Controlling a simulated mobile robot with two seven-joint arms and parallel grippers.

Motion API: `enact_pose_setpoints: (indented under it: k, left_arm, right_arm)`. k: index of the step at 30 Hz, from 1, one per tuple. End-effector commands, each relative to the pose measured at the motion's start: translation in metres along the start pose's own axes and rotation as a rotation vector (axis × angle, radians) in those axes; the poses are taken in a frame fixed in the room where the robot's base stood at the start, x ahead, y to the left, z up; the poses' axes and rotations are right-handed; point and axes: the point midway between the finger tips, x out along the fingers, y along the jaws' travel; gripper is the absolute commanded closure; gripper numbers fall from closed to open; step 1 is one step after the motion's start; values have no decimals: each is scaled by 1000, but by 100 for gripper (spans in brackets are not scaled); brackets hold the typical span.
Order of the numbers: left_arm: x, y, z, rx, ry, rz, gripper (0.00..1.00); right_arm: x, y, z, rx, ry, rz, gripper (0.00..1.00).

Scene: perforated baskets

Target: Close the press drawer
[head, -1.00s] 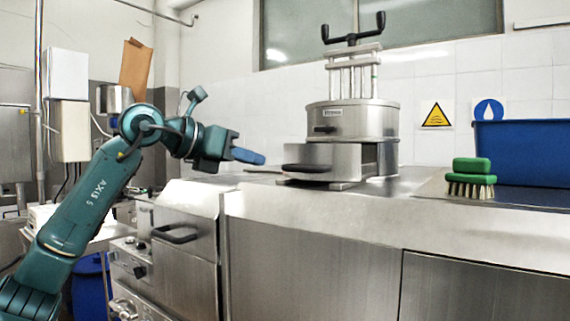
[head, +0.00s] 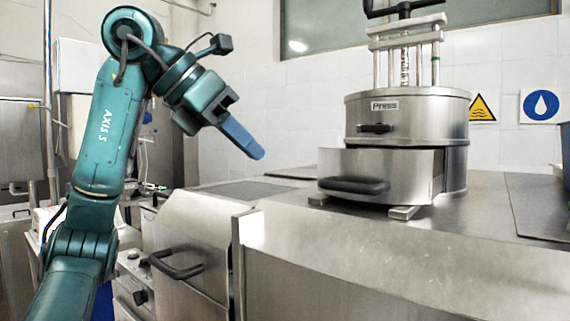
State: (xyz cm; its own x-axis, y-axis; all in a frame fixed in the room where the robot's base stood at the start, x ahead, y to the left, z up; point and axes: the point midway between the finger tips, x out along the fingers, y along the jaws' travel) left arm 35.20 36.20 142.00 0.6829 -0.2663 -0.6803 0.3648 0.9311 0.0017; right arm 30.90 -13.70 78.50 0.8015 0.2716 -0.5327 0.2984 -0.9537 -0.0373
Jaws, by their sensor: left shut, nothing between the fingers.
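The steel press (head: 410,118) stands on the counter at the right, with a "Press" label on its upper body. Its lower drawer (head: 415,172) sticks out toward the front left and has a black handle (head: 354,185). My left gripper (head: 256,152) is left of the drawer and higher than its handle, apart from it. Its blue fingers are together, pointing down to the right, with nothing between them. My right gripper is not in view.
The steel counter (head: 370,234) is clear in front of the press. A lower front unit with a black handle (head: 176,266) is below my left arm. A dark panel (head: 540,205) lies at the right. Warning (head: 483,107) and water (head: 540,105) signs hang on the wall.

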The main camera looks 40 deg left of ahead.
Motion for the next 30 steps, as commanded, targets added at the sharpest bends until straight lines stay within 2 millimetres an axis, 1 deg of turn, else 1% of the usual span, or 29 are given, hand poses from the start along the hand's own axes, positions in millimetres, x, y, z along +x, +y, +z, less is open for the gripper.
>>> enact_pose_setpoints:
  k: [1,3,5,8,12,14,16,21,26,30]
  left_arm:
    - [11,-1,-3,2,4,-3,100]
    - [23,-1,-4,1,4,-5,100]
    - [34,0,-3,0,6,-3,100]
    - [55,0,-2,-1,6,-2,100]
    - [85,0,-2,-2,5,-2,100]
    - [96,0,-2,-2,4,-2,100]
    - [102,0,10,-1,2,-4,100]
    - [117,0,23,0,1,-3,100]
    - [122,0,27,0,0,-2,100]
    - [123,0,27,0,-1,-2,100]
  right_arm:
    - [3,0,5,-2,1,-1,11]
    - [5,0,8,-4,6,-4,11]
    - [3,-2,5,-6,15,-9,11]
    - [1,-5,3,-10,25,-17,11]
    - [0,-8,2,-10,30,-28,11]
    - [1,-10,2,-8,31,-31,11]
    - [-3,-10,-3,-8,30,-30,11]
    - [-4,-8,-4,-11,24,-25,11]
    - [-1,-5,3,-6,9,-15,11]
    - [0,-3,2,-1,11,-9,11]
